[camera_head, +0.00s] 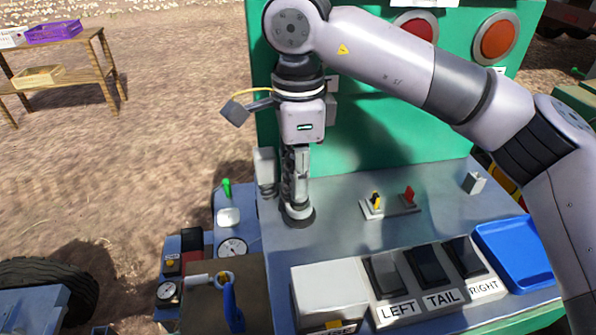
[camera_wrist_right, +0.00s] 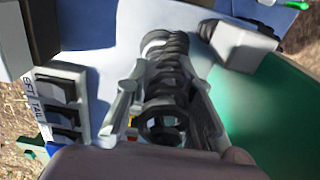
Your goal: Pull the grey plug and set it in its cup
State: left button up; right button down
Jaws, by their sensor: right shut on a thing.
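My right gripper (camera_head: 296,195) points straight down over the left part of the grey console. It is shut on a ribbed dark and grey upright piece, which looks like the grey plug (camera_head: 290,180). In the right wrist view the ribbed plug (camera_wrist_right: 167,75) runs between the two fingers of the gripper (camera_wrist_right: 165,115). At its lower end is a round dark and pale collar (camera_head: 299,216) at the console top. I cannot tell whether this collar is the cup or part of the plug, or whether the plug is seated. My left gripper is not in view.
Small yellow and red switches (camera_head: 409,198) are to the right. Labelled rockers (camera_head: 427,266) and a blue tray (camera_head: 517,255) line the front. Bare console lies between.

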jog(key=shift+f+b, duration=0.4)
jog(key=shift+f, duration=0.1)
jog(key=c, duration=1.3)
grip_release()
jog(key=o, duration=0.4)
jog(key=shift+r, duration=0.1)
jog(key=shift+r+p, duration=2.25)
jog(key=shift+r, duration=1.3)
